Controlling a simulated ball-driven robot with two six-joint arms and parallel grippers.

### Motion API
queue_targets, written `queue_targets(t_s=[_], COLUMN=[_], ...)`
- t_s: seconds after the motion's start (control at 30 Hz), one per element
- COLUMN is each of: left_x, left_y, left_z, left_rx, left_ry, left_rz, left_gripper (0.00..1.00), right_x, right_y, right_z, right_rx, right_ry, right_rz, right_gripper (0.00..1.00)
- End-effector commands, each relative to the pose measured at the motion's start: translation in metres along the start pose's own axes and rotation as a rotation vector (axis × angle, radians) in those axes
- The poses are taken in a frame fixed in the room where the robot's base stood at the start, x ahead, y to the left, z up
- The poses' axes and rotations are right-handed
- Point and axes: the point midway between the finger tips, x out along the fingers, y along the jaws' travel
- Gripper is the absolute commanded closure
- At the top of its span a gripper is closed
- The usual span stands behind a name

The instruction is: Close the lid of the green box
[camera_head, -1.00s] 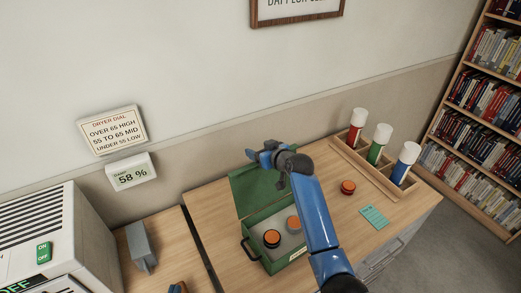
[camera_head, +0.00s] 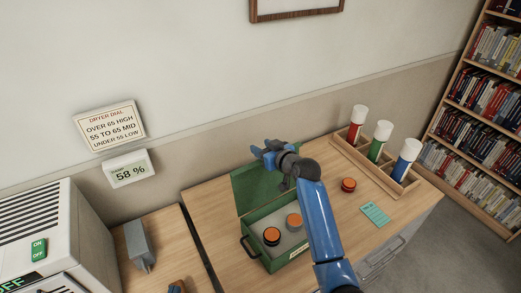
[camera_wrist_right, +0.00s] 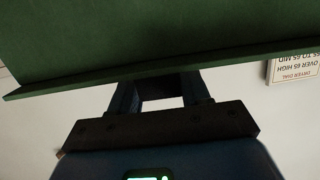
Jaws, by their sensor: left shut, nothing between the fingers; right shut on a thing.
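The green box (camera_head: 291,259) stands on the wooden desk with its lid (camera_head: 250,190) open, raised on the wall side. I cannot make out my left gripper in these views.
A wooden rack (camera_head: 372,165) with red, green and blue white-capped tubes stands at the right. A grey block (camera_head: 139,245) stands on the left table beside a white machine (camera_head: 40,220).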

Motion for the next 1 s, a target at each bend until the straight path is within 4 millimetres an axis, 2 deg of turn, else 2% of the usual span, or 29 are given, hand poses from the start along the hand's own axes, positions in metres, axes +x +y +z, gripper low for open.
queue_targets(t_s=[0.03, 0.27, 0.7, 1.0], left_x=[0.0, 0.001, 0.003, 0.004], left_y=[0.0, 0.0, 0.0, 0.0], left_z=[0.012, 0.048, 0.128, 0.167], left_rx=[0.0, 0.0, 0.0, 0.0], left_ry=[0.0, 0.0, 0.0, 0.0], left_rz=[0.0, 0.0, 0.0, 0.0], left_gripper=[1.0, 1.0, 1.0, 1.0], right_x=[-0.004, -0.032, -0.078, -0.099], right_y=[0.001, 0.001, 0.0, 0.0], right_z=[0.007, 0.015, 0.032, 0.04], right_rx=[0.0, -0.001, -0.002, 0.0], right_ry=[0.024, 0.15, 0.374, 0.477], right_rz=[0.002, 0.002, 0.001, 0.001], right_gripper=[1.0, 1.0, 1.0, 1.0])
